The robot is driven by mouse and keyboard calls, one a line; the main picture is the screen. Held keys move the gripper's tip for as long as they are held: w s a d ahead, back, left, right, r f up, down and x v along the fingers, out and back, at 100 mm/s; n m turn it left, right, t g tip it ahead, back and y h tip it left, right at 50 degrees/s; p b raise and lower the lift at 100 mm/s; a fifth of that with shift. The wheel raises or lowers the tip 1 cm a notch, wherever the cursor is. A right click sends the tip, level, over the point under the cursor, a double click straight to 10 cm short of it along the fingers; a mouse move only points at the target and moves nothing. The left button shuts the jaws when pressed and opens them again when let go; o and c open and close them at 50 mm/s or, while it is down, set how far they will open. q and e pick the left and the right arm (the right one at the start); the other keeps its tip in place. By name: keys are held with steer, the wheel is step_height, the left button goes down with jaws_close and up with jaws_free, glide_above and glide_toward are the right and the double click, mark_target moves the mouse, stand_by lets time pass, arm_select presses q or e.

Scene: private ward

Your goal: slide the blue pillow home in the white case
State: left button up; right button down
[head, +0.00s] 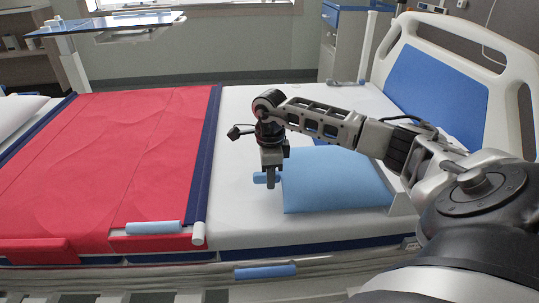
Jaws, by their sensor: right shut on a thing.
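The blue pillow (338,185) lies flat on the right part of the bed, with its right end next to a white upright edge (402,203), which looks like part of the white case. Most of that white piece is hidden behind my right arm, so I cannot tell how far the pillow is inside it. My right gripper (271,181) points down at the pillow's left edge and is shut on a small light-blue roll there, which seems to belong to the pillow. My left gripper is not in view.
A red blanket (100,165) with a dark blue border covers the bed's left side. Light-blue rolls (153,227) lie along the front edge and rail (265,271). The headboard (440,90) stands at right. White sheet (240,205) left of the pillow is clear.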

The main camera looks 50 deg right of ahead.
mark_target(350, 163)
steer(key=shift+s+d, duration=1.25)
steer(key=shift+d, duration=0.25)
steer(key=shift+s+d, duration=1.45)
steer(key=shift+d, duration=0.3)
steer(key=shift+s+d, duration=1.45)
steer(key=shift+d, duration=0.3)
steer(key=shift+s+d, duration=1.6)
steer(key=shift+d, duration=0.25)
steer(key=shift+s+d, duration=0.75)
steer(key=shift+d, duration=0.15)
steer(key=shift+s+d, duration=0.1)
